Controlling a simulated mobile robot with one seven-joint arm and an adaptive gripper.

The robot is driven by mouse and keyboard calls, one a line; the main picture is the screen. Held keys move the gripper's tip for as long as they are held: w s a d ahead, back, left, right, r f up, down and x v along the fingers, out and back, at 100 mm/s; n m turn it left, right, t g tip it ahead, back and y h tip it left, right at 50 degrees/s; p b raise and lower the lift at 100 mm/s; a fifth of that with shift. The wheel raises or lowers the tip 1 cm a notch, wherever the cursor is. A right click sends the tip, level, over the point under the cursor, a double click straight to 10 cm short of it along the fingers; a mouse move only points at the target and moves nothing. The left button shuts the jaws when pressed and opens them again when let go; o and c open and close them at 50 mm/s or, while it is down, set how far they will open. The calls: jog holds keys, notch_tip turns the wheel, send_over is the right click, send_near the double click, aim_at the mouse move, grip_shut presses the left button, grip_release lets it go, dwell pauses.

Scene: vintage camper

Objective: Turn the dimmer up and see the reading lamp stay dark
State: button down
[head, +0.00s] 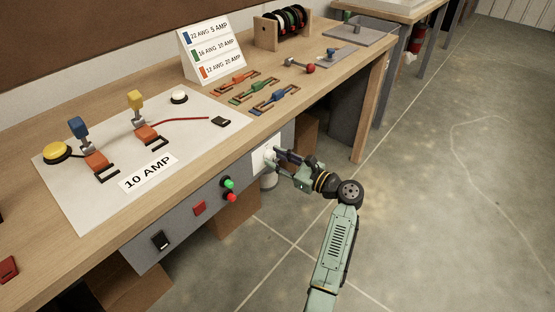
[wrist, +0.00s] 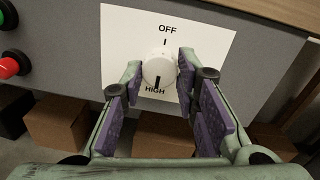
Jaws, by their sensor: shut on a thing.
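The dimmer is a round white knob (wrist: 157,66) on a white plate (wrist: 120,35) marked OFF above and HIGH below. Its black pointer line points down at HIGH. My gripper (head: 281,158) reaches the bench's front panel, with its fingers shut on the knob from left and right in the wrist view. In the head view the fingers partly hide the knob. On the white board (head: 82,200), a white dome (head: 179,97) and a yellow dome (head: 57,151) show no clear glow. I cannot tell which of them, if any, is the reading lamp.
The grey front panel (head: 180,235) also carries green (head: 227,183) and red (head: 232,197) buttons and switches left of the dimmer. Colored fuse pieces (head: 274,96), a wire gauge sign (head: 210,54) and a spool rack (head: 282,30) stand on the bench. The floor at right is clear.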

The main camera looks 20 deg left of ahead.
jog(key=c, duration=1.2)
grip_release()
jog(key=shift+c, duration=0.2)
jog(key=v, duration=1.2)
